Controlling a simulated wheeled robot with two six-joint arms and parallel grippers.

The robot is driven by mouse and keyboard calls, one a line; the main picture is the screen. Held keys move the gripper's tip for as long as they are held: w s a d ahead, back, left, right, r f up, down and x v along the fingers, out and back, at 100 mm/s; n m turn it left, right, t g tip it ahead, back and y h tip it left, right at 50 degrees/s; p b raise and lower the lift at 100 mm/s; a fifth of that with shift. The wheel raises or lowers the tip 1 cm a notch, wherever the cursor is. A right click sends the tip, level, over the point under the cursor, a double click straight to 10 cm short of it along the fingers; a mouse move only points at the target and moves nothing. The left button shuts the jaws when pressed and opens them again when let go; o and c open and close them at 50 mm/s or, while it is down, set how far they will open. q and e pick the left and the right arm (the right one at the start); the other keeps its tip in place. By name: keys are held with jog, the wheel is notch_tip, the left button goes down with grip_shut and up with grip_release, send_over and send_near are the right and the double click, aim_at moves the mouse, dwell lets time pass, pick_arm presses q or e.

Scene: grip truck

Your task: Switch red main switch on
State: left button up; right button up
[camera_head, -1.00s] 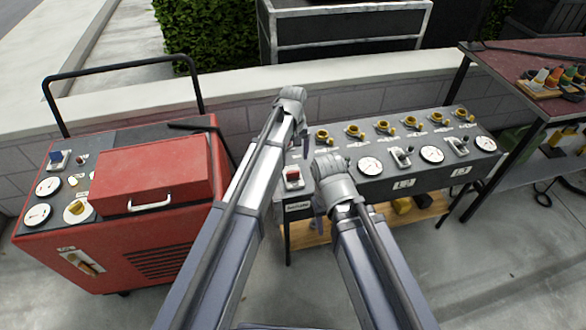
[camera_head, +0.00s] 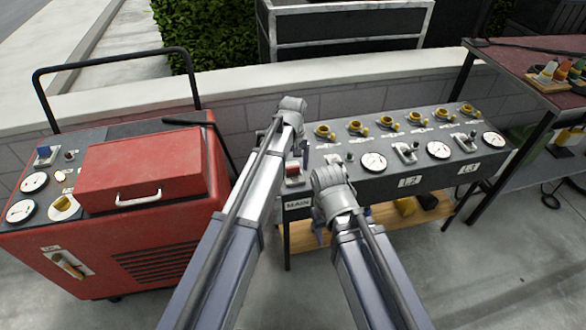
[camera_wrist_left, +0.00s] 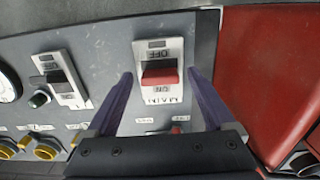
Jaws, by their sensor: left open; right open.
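The red main switch (camera_head: 293,169) sits at the left end of the grey control panel, above a MAIN label. In the left wrist view the red switch (camera_wrist_left: 160,77) shows upside down on a white plate marked OFF and ON. I cannot tell its position for sure. My left gripper (camera_wrist_left: 160,72) is open, with one purple finger on either side of the switch plate and nothing between them but the switch. I cannot tell if they touch it. My right gripper (camera_head: 318,236) hangs in front of the panel, mostly hidden by its own arm; it is open.
A red machine (camera_head: 120,250) with a red box on top stands close to the left. Gauges (camera_head: 373,162), dark lever switches and yellow valves (camera_head: 357,127) line the panel. A low wall (camera_head: 300,80) runs behind. A table (camera_head: 515,57) stands at the right.

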pick_arm(q)
jog(key=shift+c, duration=0.4)
jog(key=c, duration=1.3)
jog(key=shift+w+g, duration=0.45)
jog(key=shift+g, duration=0.05)
jog(key=shift+w+a+f+g+h, duration=0.1)
jog(key=shift+w+a+g+h, duration=0.05)
jog(key=shift+w+g+h, duration=0.2)
jog(key=shift+w+a+f+g+h+b, duration=0.15)
jog(key=shift+g+h+b, duration=0.1)
jog(key=shift+g+b, duration=0.55)
jog(key=shift+g, duration=0.35)
